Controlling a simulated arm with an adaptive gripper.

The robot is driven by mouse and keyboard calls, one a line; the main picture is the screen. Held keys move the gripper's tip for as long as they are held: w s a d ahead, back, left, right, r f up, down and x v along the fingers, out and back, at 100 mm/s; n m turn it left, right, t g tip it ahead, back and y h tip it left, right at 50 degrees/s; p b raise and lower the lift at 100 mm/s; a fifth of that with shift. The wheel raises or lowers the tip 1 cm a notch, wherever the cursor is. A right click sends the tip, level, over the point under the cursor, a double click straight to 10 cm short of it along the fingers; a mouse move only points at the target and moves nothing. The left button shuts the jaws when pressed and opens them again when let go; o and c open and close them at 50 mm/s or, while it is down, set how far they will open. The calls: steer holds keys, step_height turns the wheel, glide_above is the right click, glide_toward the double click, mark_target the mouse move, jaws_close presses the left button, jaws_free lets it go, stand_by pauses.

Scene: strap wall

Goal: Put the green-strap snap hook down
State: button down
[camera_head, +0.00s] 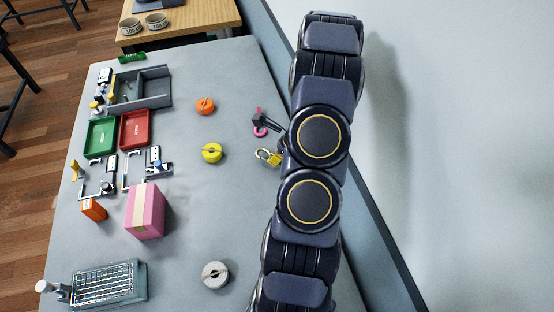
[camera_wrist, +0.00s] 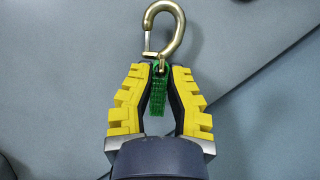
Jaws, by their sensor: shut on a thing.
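The snap hook (camera_wrist: 163,28) is gold-coloured metal with a short green strap (camera_wrist: 158,90) at its base. In the wrist view my gripper (camera_wrist: 161,70) has its yellow ridged fingers shut on the strap just below the hook, and the hook points away from the palm. In the head view my gripper (camera_head: 273,159) shows small and yellow at the left side of my arm, with the hook (camera_head: 261,154) at its left end. The arm hides part of this area. The frames do not clearly show whether the hook touches a surface.
The grey table (camera_head: 180,190) holds orange (camera_head: 205,106), yellow (camera_head: 212,153) and white (camera_head: 215,274) round pieces. Left are green (camera_head: 100,136) and red (camera_head: 135,130) trays and a pink box (camera_head: 145,212). A pink-and-black item (camera_head: 259,130) lies close to the gripper. The table's middle is mostly free.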

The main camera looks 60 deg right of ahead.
steer(key=shift+f, duration=0.9)
steer(key=shift+f, duration=0.1)
steer(key=c, duration=1.2)
jaws_free()
steer(key=shift+o, duration=0.2)
steer(key=v, duration=0.5)
step_height(320, 180, up, 7)
steer(key=shift+r, duration=0.1)
